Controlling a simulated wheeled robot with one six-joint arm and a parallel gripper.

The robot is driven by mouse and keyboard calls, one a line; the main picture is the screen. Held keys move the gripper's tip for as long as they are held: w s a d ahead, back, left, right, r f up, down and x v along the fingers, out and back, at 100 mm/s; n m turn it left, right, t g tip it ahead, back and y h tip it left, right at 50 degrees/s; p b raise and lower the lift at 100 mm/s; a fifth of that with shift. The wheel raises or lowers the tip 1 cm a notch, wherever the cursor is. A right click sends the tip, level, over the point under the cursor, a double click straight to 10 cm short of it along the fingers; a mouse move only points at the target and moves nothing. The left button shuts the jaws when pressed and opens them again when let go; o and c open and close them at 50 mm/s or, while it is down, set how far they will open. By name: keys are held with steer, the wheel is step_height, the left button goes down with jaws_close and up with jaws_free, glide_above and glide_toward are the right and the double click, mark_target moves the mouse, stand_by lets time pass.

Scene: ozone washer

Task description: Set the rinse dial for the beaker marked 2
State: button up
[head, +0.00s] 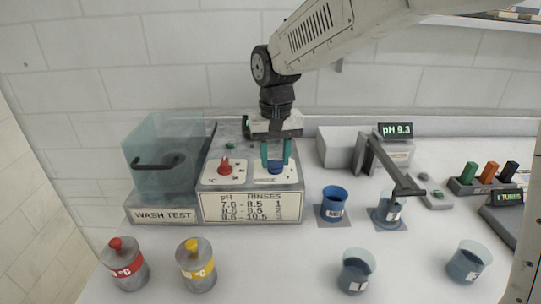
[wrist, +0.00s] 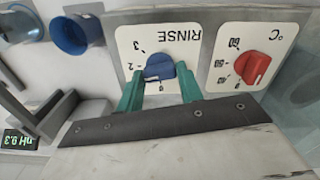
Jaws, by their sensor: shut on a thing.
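The blue rinse dial (wrist: 158,68) sits on a white plate marked RINSE, upside down in the wrist view; 3, 2 and 0 show on its scale. My gripper (wrist: 160,82) has its green fingers shut on the dial, one on each side. I cannot tell where the dial points. In the head view my gripper (head: 276,154) reaches down onto the dial (head: 276,168). A beaker (head: 389,208) stands under the probe arm, and the pH display (head: 396,130) reads 9.3. The chart (head: 251,206) lists 8.6 - 9.5 beside 2. The beaker labels are too small to read surely.
A red temperature dial (head: 225,166) is left of the rinse dial. A clear tank (head: 160,150) stands further left. Red-capped (head: 124,262) and yellow-banded (head: 196,264) bottles stand in front. More beakers (head: 334,204) (head: 356,271) (head: 469,262) stand to the right.

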mark_target(275, 161)
steer(key=shift+f+m, duration=0.1)
steer(key=shift+m, duration=0.8)
steer(key=shift+s, duration=0.1)
steer(key=o, duration=1)
steer(key=shift+r, duration=0.2)
step_height(275, 161, up, 8)
steer(key=shift+f, duration=0.25)
